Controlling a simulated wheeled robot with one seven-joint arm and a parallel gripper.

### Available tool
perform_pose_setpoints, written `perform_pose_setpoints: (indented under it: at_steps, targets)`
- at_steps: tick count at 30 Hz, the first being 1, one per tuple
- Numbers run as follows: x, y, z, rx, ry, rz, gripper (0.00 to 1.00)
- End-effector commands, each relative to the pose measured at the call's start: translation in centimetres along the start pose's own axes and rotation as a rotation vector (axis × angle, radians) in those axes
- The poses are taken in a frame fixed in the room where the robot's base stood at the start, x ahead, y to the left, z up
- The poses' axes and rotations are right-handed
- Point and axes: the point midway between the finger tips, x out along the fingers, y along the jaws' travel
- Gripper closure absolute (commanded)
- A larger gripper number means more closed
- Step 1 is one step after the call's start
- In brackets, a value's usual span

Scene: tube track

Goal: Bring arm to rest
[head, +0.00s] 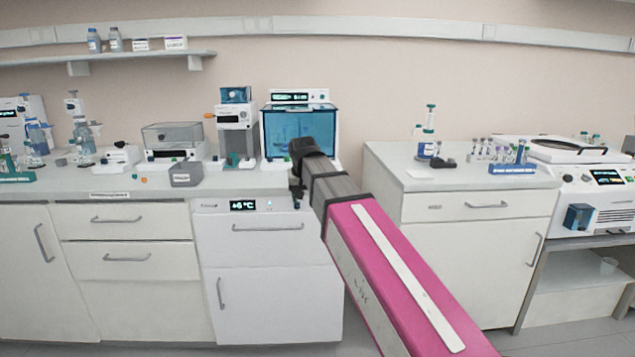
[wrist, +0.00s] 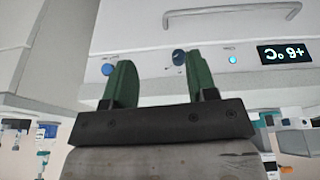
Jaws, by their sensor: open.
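My arm, pink with a dark end, reaches from the lower right of the head view toward the counter. My gripper (head: 297,185) is at its far end, in front of the counter edge below the blue-fronted box, and mostly hidden by my wrist. In the wrist view my gripper (wrist: 160,82) shows two green fingers set wide apart, open, with nothing between them. The wrist picture appears upside down. Behind the fingers is the white cabinet front with a lit display (wrist: 282,54) and a drawer handle (wrist: 232,10).
The white freezer-like cabinet (head: 265,290) stands just behind my gripper. A blue-fronted box (head: 290,122) is on the counter above it. A second counter (head: 455,182) with tube racks (head: 512,168) stands to the right. A gap of floor lies between the counters.

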Motion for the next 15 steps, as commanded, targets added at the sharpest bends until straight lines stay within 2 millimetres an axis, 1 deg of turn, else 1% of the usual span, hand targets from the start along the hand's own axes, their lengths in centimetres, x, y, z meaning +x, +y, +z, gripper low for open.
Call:
perform_pose_setpoints:
  at_steps: [1,3,8,9,11,15]
  targets:
    - [2.1,1.4,1.3,0.006,-0.019,0.005,0.48]
    - [4.5,3.0,2.5,0.012,-0.038,0.008,0.48]
    - [9.7,6.5,5.8,0.024,-0.082,0.014,0.48]
    - [10.9,7.4,6.6,0.028,-0.093,0.016,0.48]
    - [12.6,8.6,8.0,0.033,-0.108,0.016,0.48]
    - [16.4,11.5,11.5,0.048,-0.147,0.016,0.48]
